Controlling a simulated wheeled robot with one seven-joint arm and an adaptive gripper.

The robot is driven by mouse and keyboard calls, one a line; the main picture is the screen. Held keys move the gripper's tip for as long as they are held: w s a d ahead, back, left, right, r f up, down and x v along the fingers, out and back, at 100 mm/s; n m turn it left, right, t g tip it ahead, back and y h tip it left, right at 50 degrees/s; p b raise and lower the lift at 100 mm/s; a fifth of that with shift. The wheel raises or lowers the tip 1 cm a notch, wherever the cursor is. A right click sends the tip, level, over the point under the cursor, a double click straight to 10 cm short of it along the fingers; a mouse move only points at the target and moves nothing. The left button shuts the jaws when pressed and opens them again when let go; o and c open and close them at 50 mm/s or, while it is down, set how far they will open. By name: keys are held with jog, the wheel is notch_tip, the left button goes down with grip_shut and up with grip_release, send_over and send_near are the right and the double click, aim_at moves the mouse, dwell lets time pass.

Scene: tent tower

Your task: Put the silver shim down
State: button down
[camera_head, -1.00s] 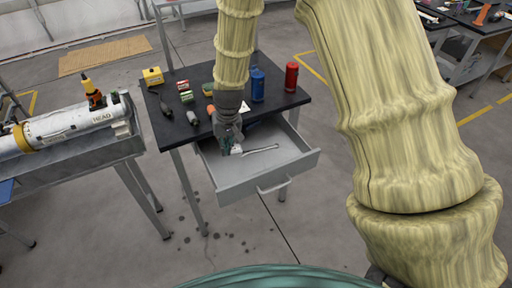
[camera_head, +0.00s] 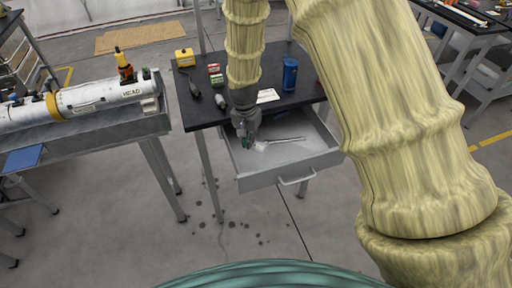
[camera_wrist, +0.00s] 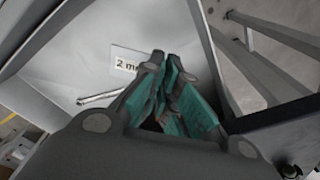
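My gripper (camera_head: 247,143) points down into the open grey drawer (camera_head: 262,182). In the wrist view my gripper (camera_wrist: 165,60) shows two teal-padded fingers whose tips are close together. A small pale plate marked "2 m…" (camera_wrist: 124,62), perhaps the silver shim, shows just left of the fingertips, partly hidden by them. In the head view a small pale piece (camera_head: 260,146) lies beside the fingertips. I cannot tell whether the fingers touch or grip it. A long thin silver tool (camera_head: 285,139) lies on the drawer floor to the right; it also shows in the wrist view (camera_wrist: 100,97).
The dark tabletop (camera_head: 200,113) above the drawer carries a yellow box (camera_head: 184,57), a blue can (camera_head: 290,74) and a white card (camera_head: 267,96). A bench with a white cylinder (camera_head: 100,94) stands at left.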

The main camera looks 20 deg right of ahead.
aim_at(250, 158)
jog(key=shift+f+p, duration=0.7)
jog(key=shift+f, duration=3)
jog(key=shift+f, duration=0.15)
jog(key=c, duration=1.6)
grip_release()
jog(key=shift+c, duration=0.2)
jog(key=shift+s+a+r+b, duration=0.15)
jog(key=shift+r+b, duration=0.3)
jog(key=shift+r, duration=1.6)
jog(key=shift+s+a+r+b, duration=0.1)
jog(key=shift+r+b, duration=0.4)
jog(key=shift+r, duration=1.55)
jog(key=shift+s+a+r+b, duration=0.15)
jog(key=shift+r+b, duration=0.3)
jog(key=shift+r, duration=1.6)
